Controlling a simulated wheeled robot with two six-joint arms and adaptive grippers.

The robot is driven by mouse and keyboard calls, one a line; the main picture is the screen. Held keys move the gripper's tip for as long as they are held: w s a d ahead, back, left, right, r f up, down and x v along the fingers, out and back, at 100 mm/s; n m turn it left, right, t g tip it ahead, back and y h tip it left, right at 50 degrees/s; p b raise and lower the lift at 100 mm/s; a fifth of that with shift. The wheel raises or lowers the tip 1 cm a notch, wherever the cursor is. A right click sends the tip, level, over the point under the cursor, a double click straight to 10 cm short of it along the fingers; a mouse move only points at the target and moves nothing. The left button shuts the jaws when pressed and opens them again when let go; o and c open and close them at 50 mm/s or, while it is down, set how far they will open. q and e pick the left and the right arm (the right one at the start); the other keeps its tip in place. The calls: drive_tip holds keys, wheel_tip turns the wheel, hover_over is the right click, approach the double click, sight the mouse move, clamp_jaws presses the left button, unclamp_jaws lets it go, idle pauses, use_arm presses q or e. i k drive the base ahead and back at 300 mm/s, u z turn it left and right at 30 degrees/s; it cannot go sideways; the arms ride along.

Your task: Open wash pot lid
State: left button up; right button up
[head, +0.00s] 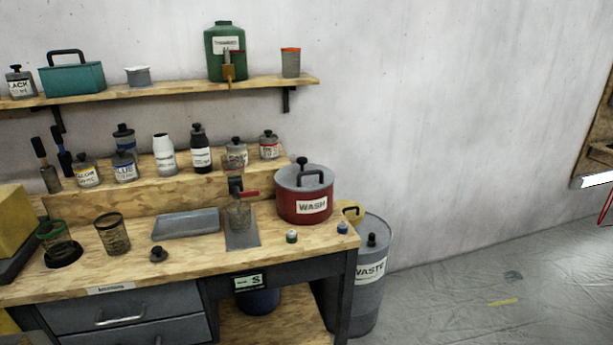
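The wash pot (290,208) is a red round pot with a white WASH label, standing upright near the right end of the wooden workbench. Its grey lid (287,178) sits on top and looks closed. The lid has a dark arched handle and a small dark knob behind it. Neither of my grippers shows in the head view, so nothing is seen touching the pot or lid.
A grey tray (186,224) and a small dispenser stand with a cup (239,214) are left of the pot. Small bottles (292,236) stand in front. A grey WASTE drum (366,290) is beside the bench. The floor at right (450,305) is mostly clear.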

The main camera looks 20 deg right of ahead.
sight(314, 178)
drive_tip(key=z, duration=0.5)
drive_tip(key=k, duration=0.6)
drive_tip(key=z, duration=1.2)
drive_tip(key=i, duration=0.55)
drive_tip(key=z, duration=0.5)
drive_tip(key=i, duration=1.05)
drive_tip(key=u, duration=1)
drive_tip(key=i, duration=0.55)
drive_tip(key=u, duration=0.55)
